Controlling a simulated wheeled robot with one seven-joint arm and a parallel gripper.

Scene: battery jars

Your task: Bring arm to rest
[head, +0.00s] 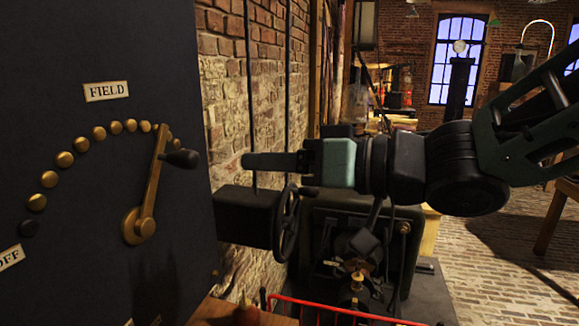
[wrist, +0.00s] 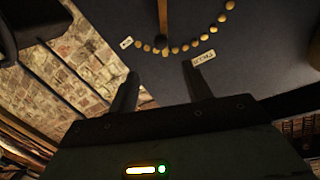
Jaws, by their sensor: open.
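My gripper (head: 252,161) points left at the end of my arm, which stretches in from the right side of the head view. Its jaws are open and empty. In the wrist view its two fingers (wrist: 158,82) stand apart with nothing between them. The dark FIELD panel (head: 85,200) faces them. Its brass lever (head: 148,190) points up, slightly right, near the right end of an arc of brass studs, with a black knob (head: 180,158). In the head view a gap shows between the knob and the fingertips. The lever also shows in the wrist view (wrist: 163,15).
A black handwheel (head: 286,225) and a dark box (head: 240,215) are below my gripper. A dark machine (head: 345,235) stands behind, with a red rail (head: 340,308) in front. A brick wall (head: 240,100) is beside the panel. Brick floor (head: 490,262) is open at right.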

